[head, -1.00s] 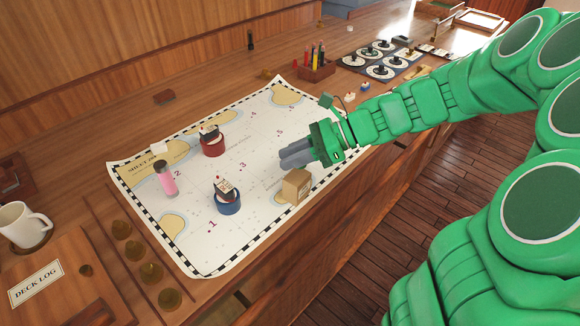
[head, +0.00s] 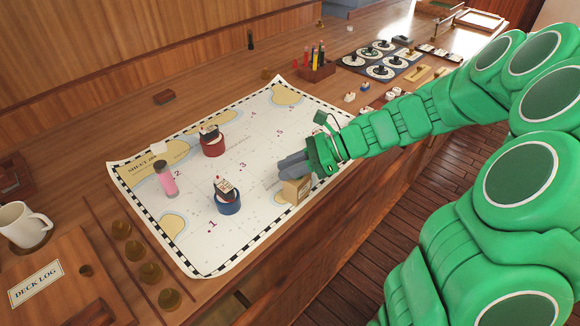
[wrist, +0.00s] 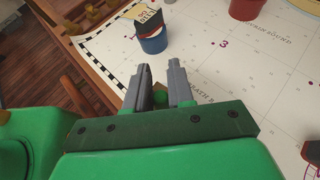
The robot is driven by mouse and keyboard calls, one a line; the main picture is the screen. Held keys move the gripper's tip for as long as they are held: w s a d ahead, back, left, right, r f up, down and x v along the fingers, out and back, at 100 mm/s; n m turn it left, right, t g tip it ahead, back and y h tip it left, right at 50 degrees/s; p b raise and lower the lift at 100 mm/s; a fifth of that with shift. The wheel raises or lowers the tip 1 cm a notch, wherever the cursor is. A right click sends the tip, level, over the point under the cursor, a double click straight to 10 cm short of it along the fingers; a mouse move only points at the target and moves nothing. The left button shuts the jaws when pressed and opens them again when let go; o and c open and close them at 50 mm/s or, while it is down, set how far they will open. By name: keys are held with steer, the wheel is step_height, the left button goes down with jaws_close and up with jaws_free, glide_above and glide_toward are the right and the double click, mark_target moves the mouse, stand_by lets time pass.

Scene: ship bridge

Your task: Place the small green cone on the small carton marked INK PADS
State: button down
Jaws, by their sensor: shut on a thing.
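My gripper (head: 283,168) is shut on the small green cone (wrist: 160,97), which shows between the two grey fingers in the wrist view. In the head view the fingers hide the cone.
The chart (head: 262,130) lies on the wooden counter. A blue round pot (head: 228,203) with a card stands left of the carton. A mug (head: 22,224) is at the far left.

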steer(key=shift+f, duration=0.1)
steer(key=c, duration=1)
jaws_free()
